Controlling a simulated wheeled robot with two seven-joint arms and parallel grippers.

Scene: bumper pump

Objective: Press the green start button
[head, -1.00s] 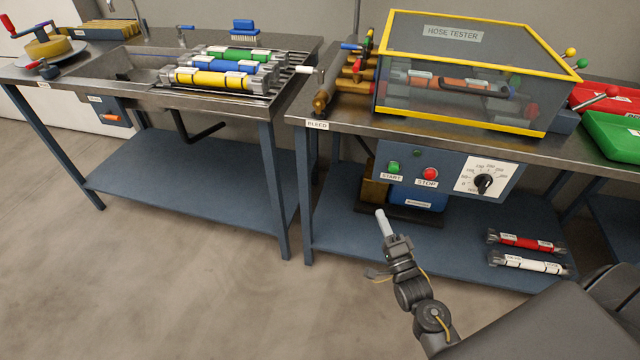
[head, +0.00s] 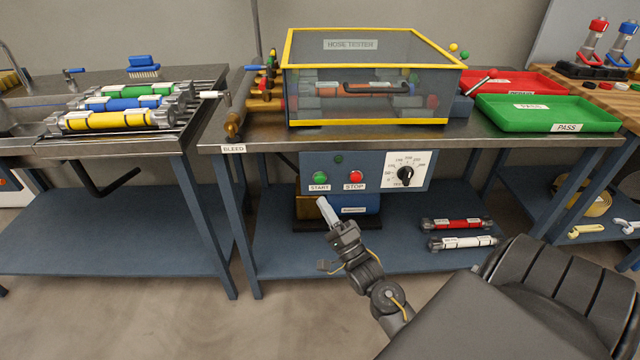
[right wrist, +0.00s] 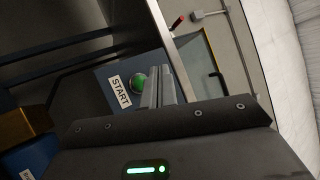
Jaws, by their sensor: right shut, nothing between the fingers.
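The green start button (head: 320,177) sits on the blue control panel (head: 374,160) under the hose tester bench, above a START label. It also shows in the right wrist view (right wrist: 138,83), just left of the fingers. My right gripper (head: 322,203) is shut and empty, its tips pointing up toward the panel a little below the START label in the head view. In the right wrist view its fingers (right wrist: 158,88) lie together beside the button. I cannot tell the gap to the button. My left gripper is not in view.
The red stop button (head: 355,176) is right of the start button, with a dial (head: 405,173) further right. The hose tester box (head: 370,80) stands on the bench above. A blue pump unit (head: 358,203) is below the panel. Red and white hoses lie on the lower shelf.

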